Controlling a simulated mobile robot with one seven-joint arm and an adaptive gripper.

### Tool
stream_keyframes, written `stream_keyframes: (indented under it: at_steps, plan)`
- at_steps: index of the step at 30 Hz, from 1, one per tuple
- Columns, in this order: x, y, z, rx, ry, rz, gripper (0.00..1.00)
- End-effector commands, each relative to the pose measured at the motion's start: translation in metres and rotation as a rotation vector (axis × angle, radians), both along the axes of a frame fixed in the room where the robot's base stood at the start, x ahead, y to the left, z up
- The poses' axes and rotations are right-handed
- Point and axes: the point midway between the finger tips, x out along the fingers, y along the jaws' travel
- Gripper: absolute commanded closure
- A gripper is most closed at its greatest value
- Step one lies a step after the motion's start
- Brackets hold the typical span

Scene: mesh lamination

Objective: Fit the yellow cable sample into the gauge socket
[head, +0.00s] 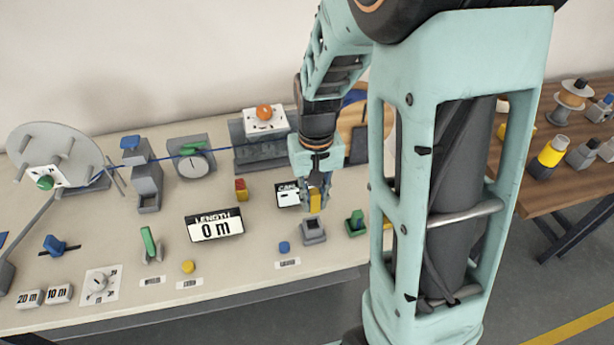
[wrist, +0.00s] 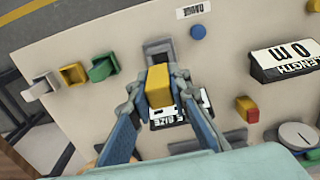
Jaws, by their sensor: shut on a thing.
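The yellow cable sample (head: 315,201) is a small yellow block between the fingers of my gripper (head: 318,196). The wrist view shows the sample (wrist: 158,86) upright between the two blue-grey fingertips of my gripper (wrist: 158,88), which is shut on it. The gauge socket (head: 314,238) is a grey block with a dark recess on the bench, just in front of and below the sample in the head view. In the wrist view the socket (wrist: 157,46) shows just beyond the sample, partly hidden by it. The sample appears apart from the socket; its exact height is unclear.
A gauge display (head: 287,194) stands behind the socket, partly covered by my gripper. A green block (head: 356,222) stands to the right. A red and yellow block (head: 241,190) and the length display (head: 214,226) are left. A blue button (head: 283,247) lies in front.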

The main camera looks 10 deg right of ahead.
Motion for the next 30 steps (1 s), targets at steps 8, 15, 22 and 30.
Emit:
stream_keyframes:
  at_steps: [8, 15, 22, 30]
  plan:
    - [0.0, 0.0, 0.0, 0.0, 0.0, 0.0, 1.0]
    - [0.0, 0.0, 0.0, 0.0, -0.001, 0.0, 1.0]
    - [-0.001, 0.0, -0.009, 0.0, 0.0, 0.0, 1.0]
    - [-0.001, 0.0, -0.034, 0.0, 0.0, 0.0, 1.0]
